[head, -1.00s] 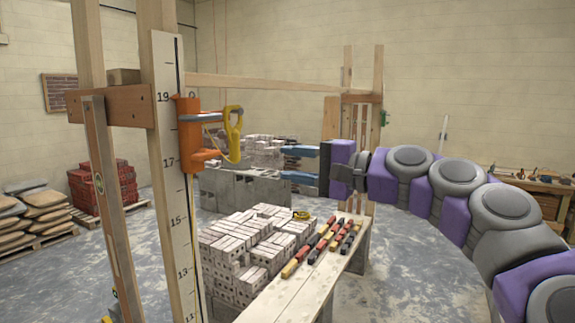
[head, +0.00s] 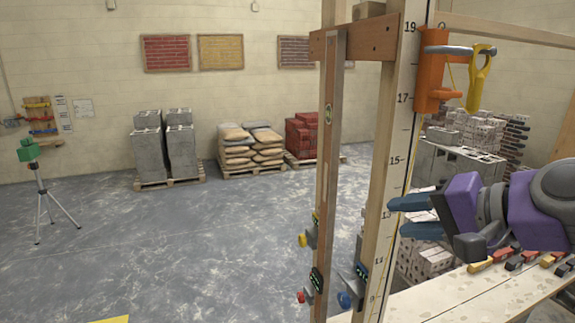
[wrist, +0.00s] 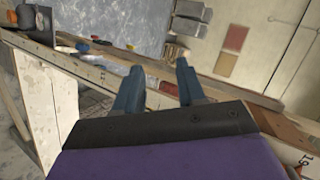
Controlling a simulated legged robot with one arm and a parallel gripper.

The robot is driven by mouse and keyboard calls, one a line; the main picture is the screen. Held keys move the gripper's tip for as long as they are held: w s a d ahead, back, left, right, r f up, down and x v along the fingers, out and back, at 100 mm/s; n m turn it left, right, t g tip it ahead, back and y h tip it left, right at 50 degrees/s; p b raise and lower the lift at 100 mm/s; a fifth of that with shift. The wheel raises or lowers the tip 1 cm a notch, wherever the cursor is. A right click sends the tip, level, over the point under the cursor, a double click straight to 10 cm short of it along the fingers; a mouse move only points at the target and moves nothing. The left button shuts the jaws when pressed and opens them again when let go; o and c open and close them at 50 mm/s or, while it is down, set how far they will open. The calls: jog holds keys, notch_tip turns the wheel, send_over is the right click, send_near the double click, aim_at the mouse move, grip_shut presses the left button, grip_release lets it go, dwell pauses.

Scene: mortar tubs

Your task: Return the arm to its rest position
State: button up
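My gripper (head: 398,217) is at the right of the head view, its blue fingers apart with nothing between them. It points left, and its fingertips show close beside the wooden post with the number scale (head: 398,120); I cannot tell whether they touch. In the wrist view the two blue fingers of my gripper (wrist: 158,78) are also spread and empty. My purple and grey arm reaches in from the right edge, above the plank table (head: 470,297).
An orange clamp with a yellow handle (head: 433,70) hangs on the post. Block stacks (head: 465,135) stand behind the arm. Bagged pallets (head: 252,150), grey blocks (head: 164,150) and a tripod (head: 40,190) stand farther left. The floor (head: 200,250) at left is open.

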jog(key=s+a+f+n+g+h+b, duration=0.1)
jog(key=s+a+f+g+b, duration=0.15)
jog(key=f, duration=0.45)
jog(key=s+a+f+n+g+h+b, duration=0.1)
jog(key=s+a+f+n, duration=0.2)
jog(key=f, duration=0.4)
jog(key=s+a+f+g+h+b, duration=0.15)
jog(key=a+f, duration=0.25)
jog(key=f, duration=0.4)
jog(key=s+d+f+n+g+h+b, duration=0.1)
jog(key=s+d+f+g+h+b, duration=0.1)
jog(key=s+f, duration=0.6)
jog(key=s+d+f+n+g+h+b, duration=0.2)
jog(key=s+f+g+b, duration=0.2)
jog(key=s+f, duration=0.5)
notch_tip(320, 180, down, 5)
jog(key=shift+f+g+b, duration=0.1)
jog(key=shift+g+b, duration=0.3)
jog(key=shift+b, duration=0.2)
jog(key=shift+d, duration=0.1)
